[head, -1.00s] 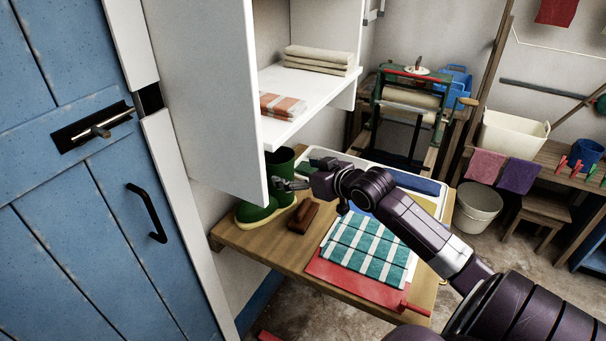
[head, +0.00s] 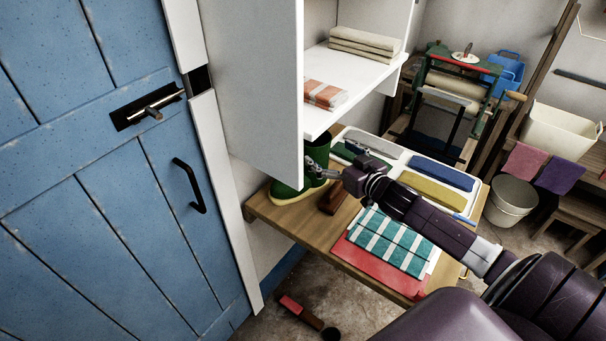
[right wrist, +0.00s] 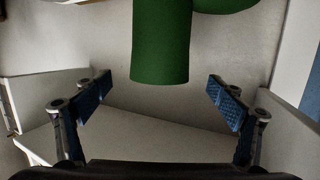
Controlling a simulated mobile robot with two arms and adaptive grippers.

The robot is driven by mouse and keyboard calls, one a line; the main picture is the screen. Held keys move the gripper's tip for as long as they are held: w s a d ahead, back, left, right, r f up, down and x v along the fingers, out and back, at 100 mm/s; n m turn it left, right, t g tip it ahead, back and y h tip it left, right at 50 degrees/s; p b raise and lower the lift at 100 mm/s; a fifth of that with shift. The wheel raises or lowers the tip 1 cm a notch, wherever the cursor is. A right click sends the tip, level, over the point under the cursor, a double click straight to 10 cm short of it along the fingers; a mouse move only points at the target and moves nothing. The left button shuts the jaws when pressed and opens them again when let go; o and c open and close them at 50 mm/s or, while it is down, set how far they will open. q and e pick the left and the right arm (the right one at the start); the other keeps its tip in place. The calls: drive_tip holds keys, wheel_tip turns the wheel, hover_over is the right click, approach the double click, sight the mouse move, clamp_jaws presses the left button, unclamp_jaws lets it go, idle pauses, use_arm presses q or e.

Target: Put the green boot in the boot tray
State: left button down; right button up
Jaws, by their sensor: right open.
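The green boot (head: 316,150) stands upright at the left back of the wooden table, partly hidden by the white cabinet side. Its rounded foot (head: 288,191) has a yellowish-green sole. My right gripper (head: 322,172) is open beside the boot's shaft. In the right wrist view, the green shaft (right wrist: 160,45) shows ahead of the gap between the spread fingers (right wrist: 160,98), not clasped. More green shows at that view's top edge. I cannot pick out a boot tray for certain; a white compartmented tray (head: 464,208) lies at the table's back. My left gripper is not in view.
A brown block (head: 334,197) lies close to the boot. A checked teal cloth (head: 392,240) lies on a red board (head: 362,262). The white cabinet (head: 255,100) overhangs the boot. A red-ended object (head: 300,312) lies on the floor near the blue door (head: 110,210).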

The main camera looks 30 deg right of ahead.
sight(325, 149)
drive_tip(key=shift+x, duration=1.25)
drive_tip(key=shift+w+p, duration=0.35)
drive_tip(key=shift+w, duration=0.2)
drive_tip(key=shift+p+x, duration=0.45)
drive_tip(key=shift+x, duration=1.6)
drive_tip(key=shift+s+f, duration=0.1)
drive_tip(key=c, duration=2)
drive_tip(key=shift+c, duration=0.9)
